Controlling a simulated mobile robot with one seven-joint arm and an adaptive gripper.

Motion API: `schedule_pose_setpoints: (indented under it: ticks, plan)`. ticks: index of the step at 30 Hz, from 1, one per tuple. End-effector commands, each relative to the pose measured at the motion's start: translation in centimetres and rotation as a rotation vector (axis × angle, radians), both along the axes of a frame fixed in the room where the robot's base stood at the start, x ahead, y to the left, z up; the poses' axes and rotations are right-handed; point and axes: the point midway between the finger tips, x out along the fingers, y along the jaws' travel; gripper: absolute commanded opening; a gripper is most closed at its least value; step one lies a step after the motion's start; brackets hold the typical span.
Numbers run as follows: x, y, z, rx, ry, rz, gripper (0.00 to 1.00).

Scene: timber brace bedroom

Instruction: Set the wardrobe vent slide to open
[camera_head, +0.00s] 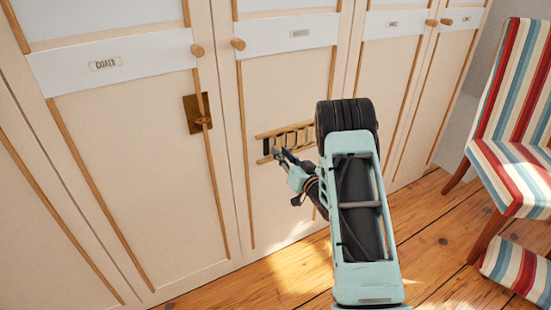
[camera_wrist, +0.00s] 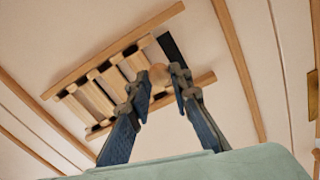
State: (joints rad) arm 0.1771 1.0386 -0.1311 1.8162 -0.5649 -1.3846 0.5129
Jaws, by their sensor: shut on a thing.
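The wardrobe vent slide (camera_head: 300,137) is a wooden slatted panel between two rails, low on a cream wardrobe door. It also shows in the wrist view (camera_wrist: 95,98), tilted, with pale slats, narrow dark gaps and a wider dark slot (camera_wrist: 169,47) at one end. That slot (camera_head: 266,146) is at the vent's left end in the head view. A small round wooden knob (camera_wrist: 160,74) stands near the slot. My gripper (camera_head: 278,154) is at the vent's left part, its fingers (camera_wrist: 162,84) closed on the knob's two sides. My arm hides the vent's right end in the head view.
Wardrobe doors have round knobs (camera_head: 238,44) and label plates, one reading COATS (camera_head: 105,64). A brass latch plate (camera_head: 198,113) is left of the vent. A striped chair (camera_head: 515,120) stands right, with a striped footstool (camera_head: 518,270) below. Some wooden floor (camera_head: 440,235) is clear.

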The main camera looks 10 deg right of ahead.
Motion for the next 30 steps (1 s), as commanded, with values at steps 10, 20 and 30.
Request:
schedule_pose_setpoints:
  ticks: [10, 20, 30]
  plan:
    - [0.0, 0.1, 0.1, -0.001, 0.000, 0.000, 0.37]
    - [-0.4, -0.1, 0.0, -0.001, 0.001, -0.001, 0.37]
    - [-6.3, -2.1, 0.0, 0.000, 0.002, -0.004, 0.37]
